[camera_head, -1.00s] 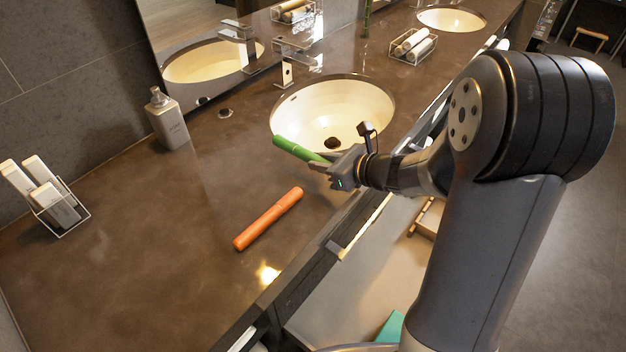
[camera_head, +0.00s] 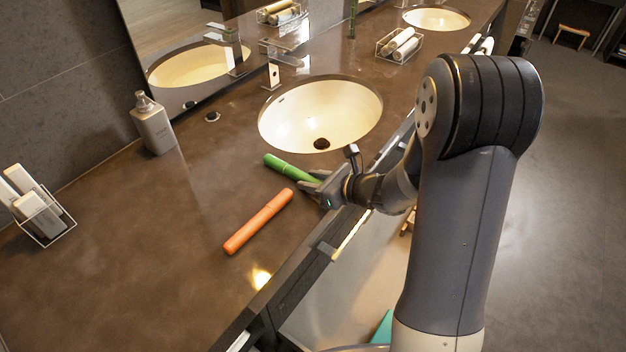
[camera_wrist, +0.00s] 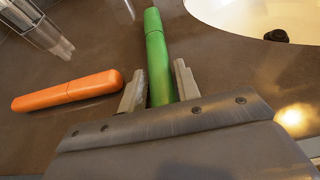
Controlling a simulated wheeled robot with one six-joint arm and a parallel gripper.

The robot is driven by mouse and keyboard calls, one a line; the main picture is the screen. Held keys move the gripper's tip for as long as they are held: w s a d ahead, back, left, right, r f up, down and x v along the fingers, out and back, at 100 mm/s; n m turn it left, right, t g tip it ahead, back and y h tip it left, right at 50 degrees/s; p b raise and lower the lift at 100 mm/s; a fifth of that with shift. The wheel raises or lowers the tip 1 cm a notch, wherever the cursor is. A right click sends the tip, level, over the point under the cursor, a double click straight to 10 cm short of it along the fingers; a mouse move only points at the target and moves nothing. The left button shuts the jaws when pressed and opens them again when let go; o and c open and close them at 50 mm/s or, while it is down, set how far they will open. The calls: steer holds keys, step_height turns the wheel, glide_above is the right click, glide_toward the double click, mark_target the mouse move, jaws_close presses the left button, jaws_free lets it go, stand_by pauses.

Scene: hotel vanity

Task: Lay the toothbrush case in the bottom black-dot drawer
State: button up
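A green stick-shaped case (camera_head: 289,168) with a separate cap section lies between the fingers of my gripper (camera_head: 312,182). In the wrist view the green case (camera_wrist: 158,55) points away from me, with a finger close against each side of my gripper (camera_wrist: 160,85). My gripper looks shut on it, over the counter in front of the near sink. I cannot tell whether the case touches the counter. A similar orange case (camera_head: 258,221) lies on the counter nearer the front; it is left of my gripper in the wrist view (camera_wrist: 68,91). No black-dot mark is visible.
The near sink (camera_head: 320,115) lies just behind the green case. A soap bottle (camera_head: 153,127) and a wire holder (camera_head: 47,222) stand toward the wall. The counter's front edge runs below my gripper, with a teal thing (camera_head: 381,328) lower down.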

steer(key=shift+o, duration=1.4)
steer(key=shift+d+r, duration=0.1)
steer(key=shift+r, duration=0.1)
steer(key=v, duration=1.1)
steer(key=shift+s+d, duration=0.3)
steer(key=x, duration=1.2)
steer(key=shift+a, duration=0.1)
steer(key=shift+w+r, duration=0.1)
steer(key=shift+r, duration=1.4)
